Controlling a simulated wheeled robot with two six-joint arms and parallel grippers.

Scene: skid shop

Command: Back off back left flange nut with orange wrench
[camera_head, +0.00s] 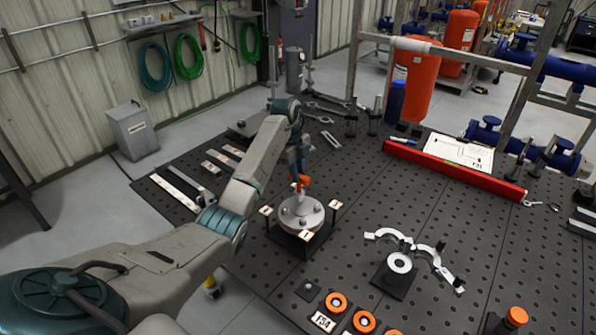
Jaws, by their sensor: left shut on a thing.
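A round grey flange (301,214) stands on a dark fixture plate in the middle of the black perforated table, with small numbered tags around it. My left arm reaches in from the left, and my left gripper (299,172) points down over the back of the flange. It is shut on the orange wrench (303,181), of which only a small orange part shows. The wrench is at or just above the flange's back edge; I cannot tell whether it touches a nut. The back left flange nut cannot be made out behind the gripper and wrench. My right gripper is out of view.
A clamp-like silver part (400,264) stands to the right of the flange. Orange rings (336,301) lie at the front edge. A red beam (456,172) and a white drawing sheet (458,152) lie at the back right. Flat bars (175,192) lie at the left.

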